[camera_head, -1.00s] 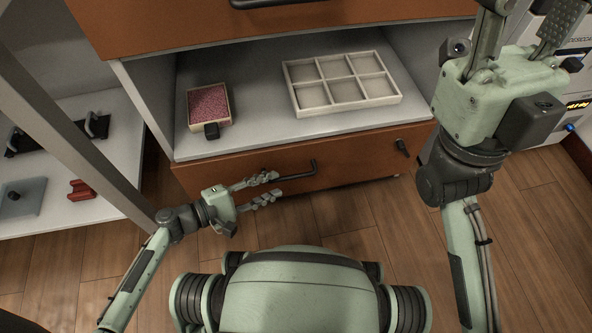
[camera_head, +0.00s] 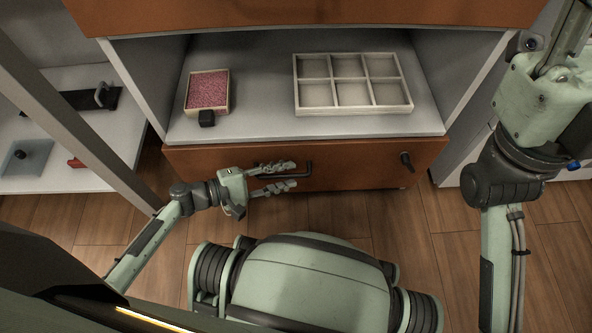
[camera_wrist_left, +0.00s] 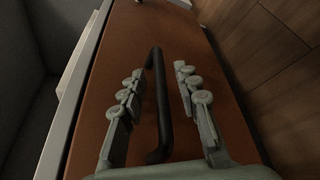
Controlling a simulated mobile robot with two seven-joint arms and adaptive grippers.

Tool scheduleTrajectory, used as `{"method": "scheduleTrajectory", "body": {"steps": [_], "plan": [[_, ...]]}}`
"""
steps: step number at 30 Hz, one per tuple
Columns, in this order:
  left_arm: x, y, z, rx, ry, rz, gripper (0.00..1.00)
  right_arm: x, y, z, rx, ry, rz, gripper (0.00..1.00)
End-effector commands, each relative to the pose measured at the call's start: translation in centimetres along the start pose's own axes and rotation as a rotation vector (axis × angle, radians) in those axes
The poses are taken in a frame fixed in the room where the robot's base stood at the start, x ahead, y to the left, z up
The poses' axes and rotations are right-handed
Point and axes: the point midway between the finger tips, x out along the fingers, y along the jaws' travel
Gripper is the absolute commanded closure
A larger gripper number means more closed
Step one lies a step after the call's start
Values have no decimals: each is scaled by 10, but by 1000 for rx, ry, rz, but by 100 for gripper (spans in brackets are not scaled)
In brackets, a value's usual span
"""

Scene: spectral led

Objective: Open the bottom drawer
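The bottom drawer has a brown front (camera_head: 360,178) and sits flush below the white shelf, shut. Its black bar handle (camera_head: 308,171) is partly hidden by my left gripper (camera_head: 293,174) in the head view. In the left wrist view the handle (camera_wrist_left: 158,100) runs between the two fingers of my left gripper (camera_wrist_left: 158,82). The fingers are open, one on each side of the bar, with a visible gap to the right finger. My right gripper (camera_head: 562,55) is raised at the upper right, away from the drawer; its fingertips are cut off or hidden.
A small black fitting (camera_head: 406,160) sticks out of the drawer front's right side. On the shelf are a box of pink grains (camera_head: 208,90) with a black block (camera_head: 206,118) and a compartment tray (camera_head: 352,110). The wooden floor (camera_head: 400,225) before the drawer is partly clear.

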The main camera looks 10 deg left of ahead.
Motion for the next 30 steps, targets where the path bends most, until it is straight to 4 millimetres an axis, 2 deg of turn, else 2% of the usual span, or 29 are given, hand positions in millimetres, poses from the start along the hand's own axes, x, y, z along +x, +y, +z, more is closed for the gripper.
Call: {"method": "scheduleTrajectory", "body": {"steps": [11,19,30], "plan": [[-2,-1,-1,0,0,0,68,3,-1,-2,-2,13,-13,60],[-2,-1,-1,0,0,0,99,2,-1,-1,-1,8,-11,60],[-2,-2,-1,0,0,0,100,1,0,-1,0,6,0,60]]}}
